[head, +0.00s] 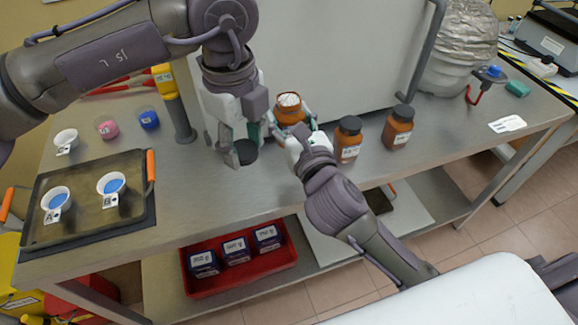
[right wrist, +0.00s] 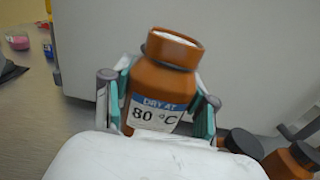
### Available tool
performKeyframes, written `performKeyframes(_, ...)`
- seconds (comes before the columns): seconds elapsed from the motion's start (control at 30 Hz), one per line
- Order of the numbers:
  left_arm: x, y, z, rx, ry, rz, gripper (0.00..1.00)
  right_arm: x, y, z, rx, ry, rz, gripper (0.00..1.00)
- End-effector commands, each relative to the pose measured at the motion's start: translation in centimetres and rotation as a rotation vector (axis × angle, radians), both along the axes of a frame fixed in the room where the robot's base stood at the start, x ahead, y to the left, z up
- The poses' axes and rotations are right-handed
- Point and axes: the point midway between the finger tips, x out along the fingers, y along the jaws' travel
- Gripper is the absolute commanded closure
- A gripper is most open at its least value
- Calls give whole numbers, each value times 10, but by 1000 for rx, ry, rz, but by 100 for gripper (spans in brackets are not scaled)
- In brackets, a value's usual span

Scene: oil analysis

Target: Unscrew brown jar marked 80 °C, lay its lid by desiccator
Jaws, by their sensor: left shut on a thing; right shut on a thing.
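The brown jar (head: 289,111) stands open on the steel bench, its pale top uncovered. In the right wrist view the jar (right wrist: 162,80) has a label reading "DRY AT 80 °C". My right gripper (head: 292,127) is shut around its body; its fingers also show in the right wrist view (right wrist: 160,100). My left gripper (head: 243,140) is shut on a black lid (head: 245,152), held left of the jar and apart from it. A large foil-covered glass vessel (head: 460,50) at the back right may be the desiccator.
Two capped brown jars (head: 348,138) (head: 398,127) stand right of my right gripper. A dark tray (head: 95,215) with two dishes is at the left. A grey cabinet (head: 320,60) stands behind. A white card (head: 507,124) lies on the right, with bare bench to its left.

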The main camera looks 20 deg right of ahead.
Motion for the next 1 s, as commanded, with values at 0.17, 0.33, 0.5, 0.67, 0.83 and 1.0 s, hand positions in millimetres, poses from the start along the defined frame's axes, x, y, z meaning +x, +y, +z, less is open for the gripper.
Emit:
performKeyframes(0.17, 0, 0, -13, 1, 1, 11, 93, 0, 0, -35, -1, 5, 0, 100)
performKeyframes(0.33, 0, 0, -17, 1, 1, 10, 93, 0, 0, -50, -1, 3, 0, 100)
performKeyframes(0.5, 0, 0, -28, 0, 0, 9, 93, 0, 0, -80, -1, 5, -1, 100)
performKeyframes(0.67, 0, 0, -33, 0, 0, 8, 93, 0, 0, -94, -1, 1, 0, 100)
performKeyframes(0.83, 0, 0, -32, 0, 0, 8, 93, 0, 0, -94, 0, 0, 0, 100)
performKeyframes(1.0, 0, 0, -33, 0, 0, 8, 93, 0, 0, -96, 0, 1, 0, 100)
